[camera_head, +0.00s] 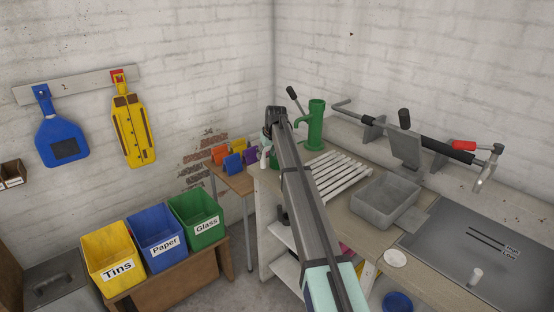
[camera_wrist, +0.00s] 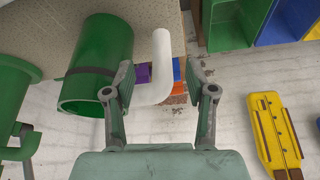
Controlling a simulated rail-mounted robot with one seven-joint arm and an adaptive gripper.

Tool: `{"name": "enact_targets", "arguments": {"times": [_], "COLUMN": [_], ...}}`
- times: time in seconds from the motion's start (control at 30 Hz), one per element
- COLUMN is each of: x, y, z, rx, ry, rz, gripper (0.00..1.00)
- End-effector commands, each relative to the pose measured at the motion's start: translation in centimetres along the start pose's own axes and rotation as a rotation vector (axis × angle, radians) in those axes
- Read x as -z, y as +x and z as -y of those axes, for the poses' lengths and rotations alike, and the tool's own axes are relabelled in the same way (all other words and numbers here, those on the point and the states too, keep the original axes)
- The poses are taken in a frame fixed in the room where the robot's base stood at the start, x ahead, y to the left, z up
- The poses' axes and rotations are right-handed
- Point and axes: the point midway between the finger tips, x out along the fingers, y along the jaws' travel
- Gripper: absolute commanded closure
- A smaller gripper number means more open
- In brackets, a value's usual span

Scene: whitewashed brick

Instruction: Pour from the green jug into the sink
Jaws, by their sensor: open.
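The green jug (camera_wrist: 100,55) is a green cylinder with a dark band, its open mouth towards the bottom of the wrist view. A white bent handle (camera_wrist: 161,60) stands out at its side. My gripper (camera_wrist: 160,70) is open, with the handle between its fingers and a gap showing on each side. In the head view my arm hides most of the jug; a bit of white handle (camera_head: 265,156) shows left of the arm.
A green hand pump (camera_head: 316,125) stands close to the jug. A white slatted rack (camera_head: 338,172) lies between the pump and basin. A tap (camera_head: 487,165) with a red handle is at right. Yellow, blue and green bins (camera_head: 156,238) stand at left.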

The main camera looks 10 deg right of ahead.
Motion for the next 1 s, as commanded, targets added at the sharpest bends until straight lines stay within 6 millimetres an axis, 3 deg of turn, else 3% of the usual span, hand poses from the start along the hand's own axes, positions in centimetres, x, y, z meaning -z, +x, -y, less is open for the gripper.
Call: {"name": "enact_targets", "arguments": {"times": [0.33, 0.7, 0.9, 0.93, 1.0], "x": [0.1, 0.2, 0.1, 0.1, 0.1], "y": [1.8, 6.1, 6.3, 6.3, 6.3], "z": [0.1, 0.2, 0.2, 0.2, 0.2], "rx": [0.0, 0.0, 0.0, 0.0, 0.0], "ry": [0.0, 0.0, 0.0, 0.0, 0.0], "rz": [0.001, 0.0, -0.001, 0.0, 0.0], "gripper": [0.44, 0.44, 0.44, 0.48, 0.73]}}
